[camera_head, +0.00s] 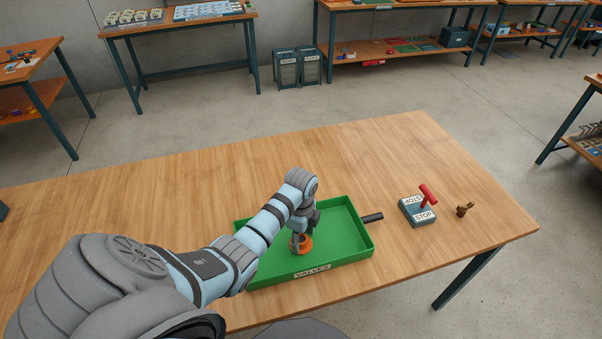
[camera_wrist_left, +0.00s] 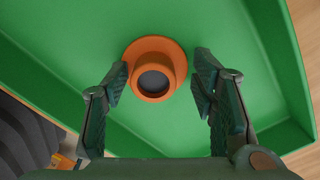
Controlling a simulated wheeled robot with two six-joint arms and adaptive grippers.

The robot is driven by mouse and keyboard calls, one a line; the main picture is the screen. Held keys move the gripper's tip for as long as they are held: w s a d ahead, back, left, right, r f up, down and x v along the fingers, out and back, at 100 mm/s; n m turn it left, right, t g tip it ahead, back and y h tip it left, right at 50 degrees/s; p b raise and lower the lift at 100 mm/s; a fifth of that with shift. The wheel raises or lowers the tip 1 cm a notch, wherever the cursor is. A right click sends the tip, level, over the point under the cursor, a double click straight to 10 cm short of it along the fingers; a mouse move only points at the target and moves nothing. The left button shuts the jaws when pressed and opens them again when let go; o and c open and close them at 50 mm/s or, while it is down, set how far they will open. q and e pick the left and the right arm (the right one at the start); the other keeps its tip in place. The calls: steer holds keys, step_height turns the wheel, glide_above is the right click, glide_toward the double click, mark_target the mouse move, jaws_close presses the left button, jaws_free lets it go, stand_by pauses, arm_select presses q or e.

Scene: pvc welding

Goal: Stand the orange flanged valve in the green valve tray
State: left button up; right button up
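The orange flanged valve (camera_head: 303,243) stands upright on the floor of the green valve tray (camera_head: 343,225), near the tray's front wall. In the left wrist view the valve (camera_wrist_left: 154,53) shows from above, with a round flange and a dark round opening. My left gripper (camera_wrist_left: 160,82) is open above the tray, its fingers apart on both sides of the valve with gaps to it. In the head view my left gripper (camera_head: 304,228) partly hides the valve. The tray also fills most of the left wrist view (camera_wrist_left: 230,40). My right gripper is not in view.
A stop box with a red lever (camera_head: 418,209) and a small brown part (camera_head: 464,210) sit right of the tray. A dark cylinder (camera_head: 372,217) lies against the tray's right side. The wooden table (camera_head: 180,180) is clear behind the tray.

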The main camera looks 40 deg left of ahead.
mark_target(301, 236)
arm_select(q)
step_height(301, 236, up, 12)
steer(key=p, duration=0.2)
steer(key=shift+r+p, duration=0.2)
steer(key=shift+p, duration=0.15)
steer(key=shift+f, duration=0.1)
